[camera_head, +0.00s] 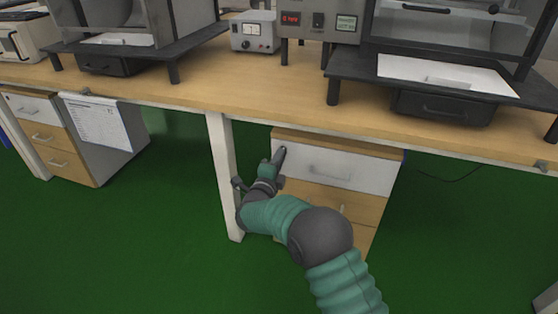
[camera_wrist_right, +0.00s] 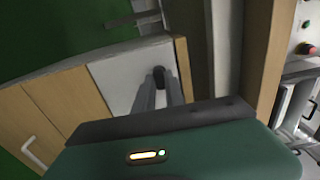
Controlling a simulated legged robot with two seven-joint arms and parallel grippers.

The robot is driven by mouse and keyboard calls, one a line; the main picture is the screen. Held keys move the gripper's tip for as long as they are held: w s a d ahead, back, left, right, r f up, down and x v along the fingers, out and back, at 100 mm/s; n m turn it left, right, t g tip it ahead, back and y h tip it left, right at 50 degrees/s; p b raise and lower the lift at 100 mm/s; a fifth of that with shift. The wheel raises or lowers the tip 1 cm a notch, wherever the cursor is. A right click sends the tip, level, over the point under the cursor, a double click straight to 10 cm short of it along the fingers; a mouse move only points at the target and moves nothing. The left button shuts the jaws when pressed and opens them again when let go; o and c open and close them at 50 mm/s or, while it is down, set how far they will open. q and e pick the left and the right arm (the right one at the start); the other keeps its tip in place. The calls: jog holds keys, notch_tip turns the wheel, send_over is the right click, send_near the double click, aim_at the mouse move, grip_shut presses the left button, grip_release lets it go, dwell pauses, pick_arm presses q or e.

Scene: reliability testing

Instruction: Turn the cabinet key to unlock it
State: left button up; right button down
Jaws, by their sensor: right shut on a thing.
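The cabinet (camera_head: 345,172) stands under the workbench, with a white top drawer and wooden drawers below. My right gripper (camera_head: 279,155) reaches the upper left corner of the white drawer front. In the right wrist view its two grey fingers (camera_wrist_right: 159,86) point at the white drawer front (camera_wrist_right: 116,72). They are shut on a small dark piece, the key (camera_wrist_right: 158,74), at the fingertips. The key is mostly hidden by the fingers, and its turn angle cannot be told. In the head view the gripper covers the key. My left gripper is not in view.
The workbench (camera_head: 245,88) runs above the cabinet, and its white leg (camera_head: 222,165) stands close left of my right arm. Test machines and a meter box (camera_head: 254,32) stand on top. Another cabinet (camera_head: 60,137) is at far left. The green floor is clear.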

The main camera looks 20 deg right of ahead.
jog(key=shift+f, duration=0.2)
jog(key=c, duration=1.5)
grip_release()
jog(key=shift+o, duration=0.5)
jog(key=shift+r, duration=0.1)
jog(key=p+v, duration=0.7)
jog(key=v, duration=1)
jog(key=shift+w, duration=0.1)
